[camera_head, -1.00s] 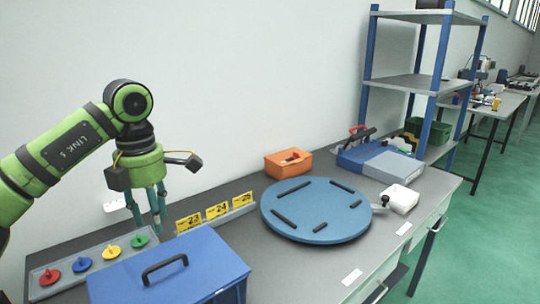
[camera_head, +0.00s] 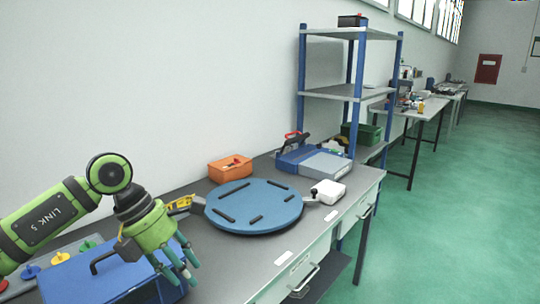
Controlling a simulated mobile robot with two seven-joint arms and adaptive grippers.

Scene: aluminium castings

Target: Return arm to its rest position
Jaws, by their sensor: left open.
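My left arm comes in from the left, and its green gripper (camera_head: 176,268) hangs in front of and partly over the blue box (camera_head: 85,281) with the black handle. The gripper's teal fingers point down and to the right, spread apart, with nothing between them. The gripper hides part of the box and most of the yellow cards (camera_head: 180,203). My right gripper is not in view.
A round blue board (camera_head: 254,204) with black bars lies mid-bench. Behind it are an orange bin (camera_head: 230,169) and a blue-grey case (camera_head: 325,164). A white container (camera_head: 328,192) sits to its right. A shelf rack (camera_head: 347,92) stands beyond. Green floor is clear at right.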

